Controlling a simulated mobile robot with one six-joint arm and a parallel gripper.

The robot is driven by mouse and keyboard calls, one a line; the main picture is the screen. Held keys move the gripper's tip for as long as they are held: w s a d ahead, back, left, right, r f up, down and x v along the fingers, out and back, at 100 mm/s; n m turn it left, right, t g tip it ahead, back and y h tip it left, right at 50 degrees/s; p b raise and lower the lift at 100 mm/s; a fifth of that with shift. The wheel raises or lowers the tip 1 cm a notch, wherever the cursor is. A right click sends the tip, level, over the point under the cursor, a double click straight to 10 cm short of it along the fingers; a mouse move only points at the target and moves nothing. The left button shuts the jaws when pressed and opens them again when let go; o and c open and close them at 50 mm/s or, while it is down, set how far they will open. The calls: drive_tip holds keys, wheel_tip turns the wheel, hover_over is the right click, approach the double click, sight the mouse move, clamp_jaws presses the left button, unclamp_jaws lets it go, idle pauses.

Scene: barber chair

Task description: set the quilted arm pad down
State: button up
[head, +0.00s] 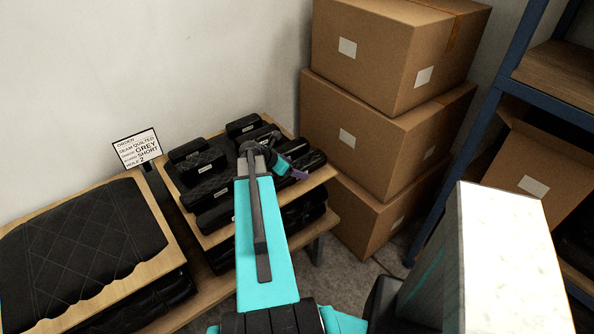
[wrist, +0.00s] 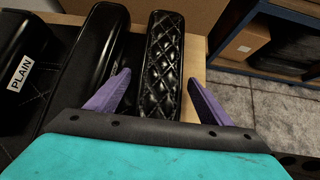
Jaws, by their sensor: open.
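The quilted arm pad (wrist: 163,62) is black and glossy with diamond stitching. In the wrist view it lies lengthwise on the wooden stand top, close to its right edge. My gripper (wrist: 159,78) is open, one purple finger on each side of the pad's near part. A gap shows between the pad and the right finger; the left finger is also apart from it. My gripper (head: 292,170) is at the right side of the stand in the head view, where my arm partly hides the pads. The pad's near end is hidden by my gripper body.
A smooth black pad (wrist: 108,45) lies just left of the quilted one, and a "PLAIN" label (wrist: 20,72) marks another. Stacked cardboard boxes (head: 372,120) stand right of the stand. An order sign (head: 137,149) reads grey, short. A quilted black panel (head: 80,245) lies at left.

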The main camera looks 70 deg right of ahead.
drive_tip(key=c, duration=1.6)
drive_tip(key=shift+r, duration=0.2)
drive_tip(key=shift+r+b, duration=1)
drive_tip(key=shift+r, duration=3.85)
